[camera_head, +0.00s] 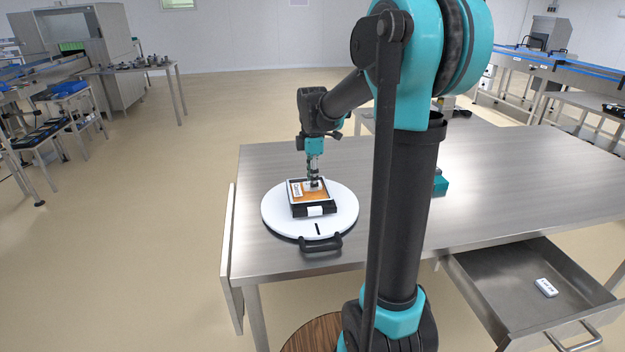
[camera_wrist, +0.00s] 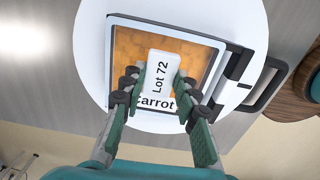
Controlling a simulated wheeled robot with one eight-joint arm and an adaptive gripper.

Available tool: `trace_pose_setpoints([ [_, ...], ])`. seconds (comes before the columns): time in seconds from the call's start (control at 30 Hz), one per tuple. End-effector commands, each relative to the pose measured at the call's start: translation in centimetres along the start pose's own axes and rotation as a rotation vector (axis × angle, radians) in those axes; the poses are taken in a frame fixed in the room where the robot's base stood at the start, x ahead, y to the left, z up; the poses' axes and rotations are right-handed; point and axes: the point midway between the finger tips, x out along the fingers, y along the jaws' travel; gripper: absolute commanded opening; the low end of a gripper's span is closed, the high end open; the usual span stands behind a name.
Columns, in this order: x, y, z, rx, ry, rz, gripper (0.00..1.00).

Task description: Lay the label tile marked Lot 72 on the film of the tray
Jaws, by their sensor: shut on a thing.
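The white label tile marked Lot 72 (camera_wrist: 160,70) is held between the two green fingers of my gripper (camera_wrist: 157,86) in the wrist view. The head view shows my gripper (camera_head: 314,174) pointing down over the tray. The tray (camera_head: 312,210) is black with a pale rim and orange contents under its film (camera_wrist: 127,45). A white label reading "Carrot" (camera_wrist: 155,102) lies on it, partly hidden by my fingers. The tile is over the middle of the film; I cannot tell whether it touches it.
The tray sits on a white round plate (camera_head: 275,215) with a black handle (camera_head: 320,243), on a steel table (camera_head: 450,215). An open drawer (camera_head: 500,270) at the front right holds a small white tile (camera_head: 546,287). A teal block (camera_head: 440,185) stands behind my arm.

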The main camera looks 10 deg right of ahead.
Motion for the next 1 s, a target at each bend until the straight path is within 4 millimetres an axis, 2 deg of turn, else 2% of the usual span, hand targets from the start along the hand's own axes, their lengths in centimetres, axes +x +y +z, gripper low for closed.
trace_pose_setpoints([
  [0.27,0.03,0.00,0.00,0.000,0.000,0.000,0.10],
  [0.3,0.03,0.00,0.00,0.000,0.000,0.000,0.32],
  [0.5,0.03,0.00,0.00,0.000,0.000,0.000,0.54],
  [0.7,0.03,0.00,0.00,0.000,0.000,0.000,0.53],
  [0.8,0.03,0.00,0.00,0.000,0.000,0.000,0.41],
  [1.0,0.03,0.00,0.00,0.000,0.000,0.000,0.40],
])
